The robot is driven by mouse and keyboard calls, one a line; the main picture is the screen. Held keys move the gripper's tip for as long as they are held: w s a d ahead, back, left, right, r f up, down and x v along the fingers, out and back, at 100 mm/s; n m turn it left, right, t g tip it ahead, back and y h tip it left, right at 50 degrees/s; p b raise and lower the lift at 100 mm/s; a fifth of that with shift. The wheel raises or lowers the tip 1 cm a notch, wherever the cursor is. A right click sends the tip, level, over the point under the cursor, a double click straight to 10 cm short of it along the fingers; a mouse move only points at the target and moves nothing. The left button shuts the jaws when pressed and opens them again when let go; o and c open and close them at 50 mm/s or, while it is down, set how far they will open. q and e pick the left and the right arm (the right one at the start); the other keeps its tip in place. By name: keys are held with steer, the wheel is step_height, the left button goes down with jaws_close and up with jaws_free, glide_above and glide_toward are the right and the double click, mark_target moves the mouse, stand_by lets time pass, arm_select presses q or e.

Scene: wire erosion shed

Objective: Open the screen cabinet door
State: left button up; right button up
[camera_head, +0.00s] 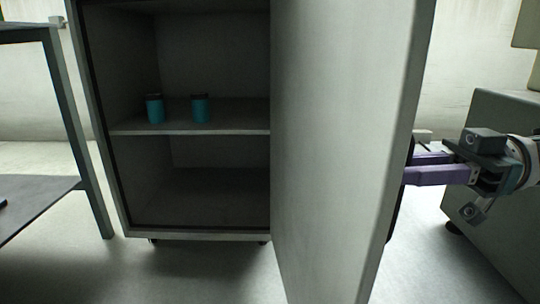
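The screen cabinet (189,130) stands in the middle of the head view, its inside exposed. Its grey door (345,130) is swung wide open toward me and hides the cabinet's right part. A dark handle (392,222) shows partly past the door's outer edge, on its outer face. My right gripper (408,170) comes in from the right, its purple fingers reaching to the handle. The fingertips are partly hidden at the door edge, so I cannot tell whether they are closed on the handle. My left gripper is not in view.
Two teal cans, a left one (154,108) and a right one (200,108), stand on the cabinet shelf (230,129). A dark-framed table (75,130) stands at left. A grey machine (505,115) stands at right behind my arm. The floor before the cabinet is clear.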

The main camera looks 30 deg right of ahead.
steer(key=o, duration=0.4)
steer(key=shift+d, duration=0.15)
steer(key=b+v, duration=0.2)
steer(key=v, duration=0.7)
steer(key=shift+s+d+b, duration=0.25)
steer(key=shift+d+b, duration=0.05)
